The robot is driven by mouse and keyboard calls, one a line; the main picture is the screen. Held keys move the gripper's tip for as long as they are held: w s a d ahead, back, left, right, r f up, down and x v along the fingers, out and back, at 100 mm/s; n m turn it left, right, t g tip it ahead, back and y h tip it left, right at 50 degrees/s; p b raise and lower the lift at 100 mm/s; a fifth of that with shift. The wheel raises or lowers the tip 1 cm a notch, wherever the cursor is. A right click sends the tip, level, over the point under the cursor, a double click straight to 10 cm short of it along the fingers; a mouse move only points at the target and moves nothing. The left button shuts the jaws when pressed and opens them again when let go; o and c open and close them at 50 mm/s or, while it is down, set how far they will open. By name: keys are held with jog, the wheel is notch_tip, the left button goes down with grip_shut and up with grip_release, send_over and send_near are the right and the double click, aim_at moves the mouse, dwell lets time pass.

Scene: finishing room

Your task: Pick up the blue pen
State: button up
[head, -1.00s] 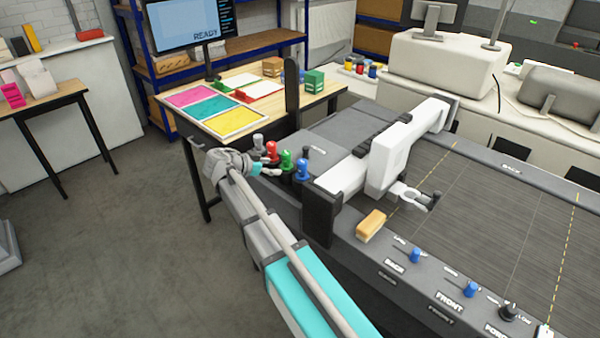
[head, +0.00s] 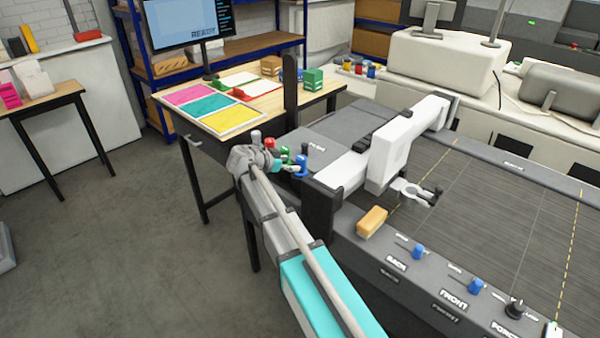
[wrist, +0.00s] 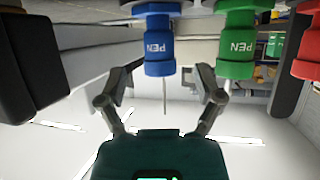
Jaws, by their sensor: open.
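The blue pen (head: 301,166) stands in the row of pens at the near left corner of the plotter. My gripper (head: 285,167) is at the pens in the head view. In the wrist view my gripper (wrist: 164,84) is open, with one finger on each side of the blue pen's lower part. I cannot tell whether either finger touches it.
The green pen (wrist: 235,45) is close to the right finger. The red pen (wrist: 308,50) is farther right, and a grey pen (head: 256,137) stands behind. A dark block (wrist: 30,65) is left of my gripper. The white plotter carriage (head: 390,160) is to the right.

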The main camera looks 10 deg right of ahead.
aim_at(301, 165)
dwell(0.3)
jog(key=shift+f+b+x, duration=0.15)
jog(key=shift+b+x, duration=0.4)
jog(key=shift+x, duration=0.35)
jog(key=shift+f+b+x, duration=0.15)
jog(key=shift+b+x, duration=0.4)
jog(key=shift+x, duration=0.35)
jog(key=shift+w+d+f, duration=0.25)
jog(key=shift+d, duration=0.35)
grip_shut()
